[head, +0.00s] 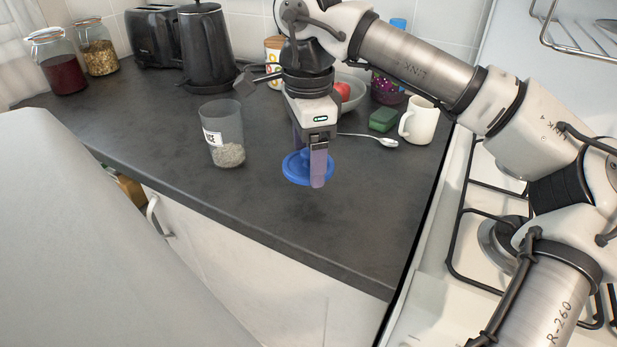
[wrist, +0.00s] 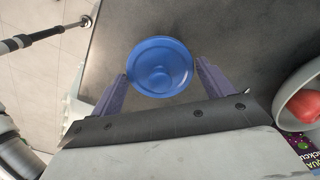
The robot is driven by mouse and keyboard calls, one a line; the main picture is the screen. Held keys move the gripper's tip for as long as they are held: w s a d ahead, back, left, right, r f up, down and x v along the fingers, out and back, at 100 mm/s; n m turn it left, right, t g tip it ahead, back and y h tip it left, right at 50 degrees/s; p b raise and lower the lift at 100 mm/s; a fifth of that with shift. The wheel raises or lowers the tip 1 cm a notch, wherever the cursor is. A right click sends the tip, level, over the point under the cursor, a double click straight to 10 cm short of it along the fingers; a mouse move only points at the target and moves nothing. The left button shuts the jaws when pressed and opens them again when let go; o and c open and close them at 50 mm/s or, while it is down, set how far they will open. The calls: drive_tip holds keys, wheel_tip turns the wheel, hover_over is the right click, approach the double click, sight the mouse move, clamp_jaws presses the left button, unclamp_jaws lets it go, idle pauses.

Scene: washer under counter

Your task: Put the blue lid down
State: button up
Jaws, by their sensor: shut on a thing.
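In the wrist view the lid (wrist: 160,66) sits between the two fingertips (wrist: 162,78). It appears to be close above the dark countertop (head: 250,205) near its front part; I cannot tell whether it touches the surface. A clear jar (head: 223,132) with a label and pale grains at its bottom stands open to the left of the lid.
A green sponge (head: 383,119), a spoon (head: 385,142) and a white mug (head: 418,121) are to the right. A bowl (head: 352,92) with a red fruit is behind my gripper. The kettle (head: 205,50) stands at the back. The gas hob (head: 480,200) borders the right edge. The counter in front is clear.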

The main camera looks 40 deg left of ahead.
sight(308, 165)
drive_tip(key=shift+f, duration=2.65)
drive_tip(key=shift+f, duration=0.2)
drive_tip(key=o, duration=0.9)
drive_tip(key=shift+r, duration=0.1)
wheel_tip(308, 165, up, 12)
drive_tip(key=shift+r, duration=0.15)
